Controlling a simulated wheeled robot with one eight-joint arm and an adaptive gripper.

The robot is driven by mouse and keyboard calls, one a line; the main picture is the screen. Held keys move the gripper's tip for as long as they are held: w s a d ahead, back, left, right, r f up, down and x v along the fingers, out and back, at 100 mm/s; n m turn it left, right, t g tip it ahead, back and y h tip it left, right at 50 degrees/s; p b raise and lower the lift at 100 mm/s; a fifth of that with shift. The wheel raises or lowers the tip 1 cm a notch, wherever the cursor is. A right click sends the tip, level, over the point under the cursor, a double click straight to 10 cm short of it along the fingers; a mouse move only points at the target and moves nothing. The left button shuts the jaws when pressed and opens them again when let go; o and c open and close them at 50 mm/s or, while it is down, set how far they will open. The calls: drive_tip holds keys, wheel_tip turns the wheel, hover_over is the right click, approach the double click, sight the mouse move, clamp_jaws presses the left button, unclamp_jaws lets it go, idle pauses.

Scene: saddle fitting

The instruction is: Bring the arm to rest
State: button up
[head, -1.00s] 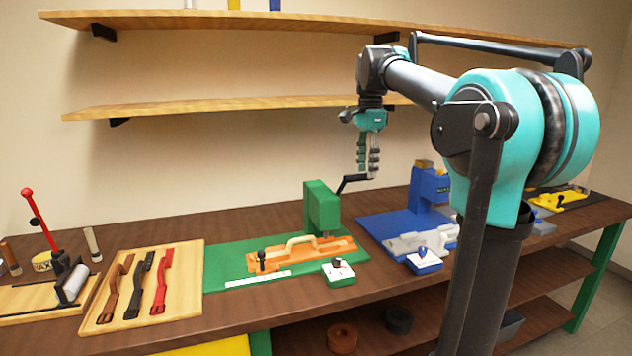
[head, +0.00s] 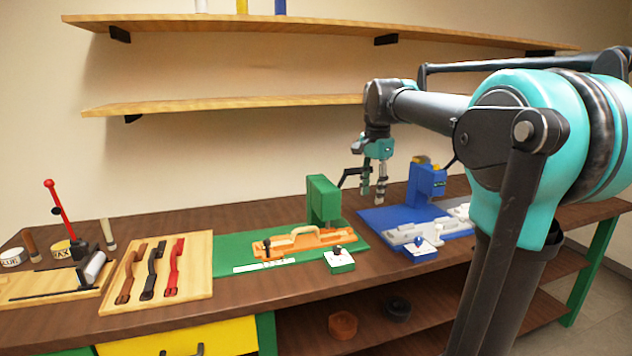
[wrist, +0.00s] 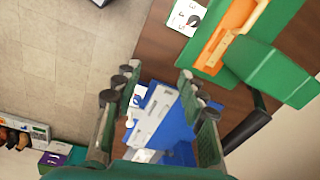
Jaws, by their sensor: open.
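My gripper (head: 373,188) hangs from my arm in the head view, fingers pointing down, in front of the wall and above the bench, between the green machine and the blue machine. Its two fingers stand apart with nothing between them. In the wrist view my gripper (wrist: 155,108) is also open and empty. The blue station with its white fixture (wrist: 160,118) shows below and between the fingers.
The green machine (head: 323,200) stands close to the left of my gripper, and the blue machine (head: 428,184) to its right. An orange fixture (head: 305,243) lies on the green mat. A tray (head: 196,292) with several straps lies left. Shelves (head: 240,104) hang behind.

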drive_tip(key=s+d+f+n+t, duration=0.1)
drive_tip(key=s+f+n, duration=0.3)
drive_tip(key=s+f, duration=0.3)
drive_tip(key=s+d+f+n+t, duration=0.1)
drive_tip(key=s+f+n, duration=0.3)
drive_tip(key=f, duration=0.9)
drive_tip(key=s+d+f+n+t, duration=0.1)
drive_tip(key=s+f+n, duration=0.2)
drive_tip(key=s+f, duration=0.7)
drive_tip(key=shift+s+d+f+n, duration=0.15)
drive_tip(key=shift+s+d+n, duration=0.15)
drive_tip(key=shift+s+n, duration=0.1)
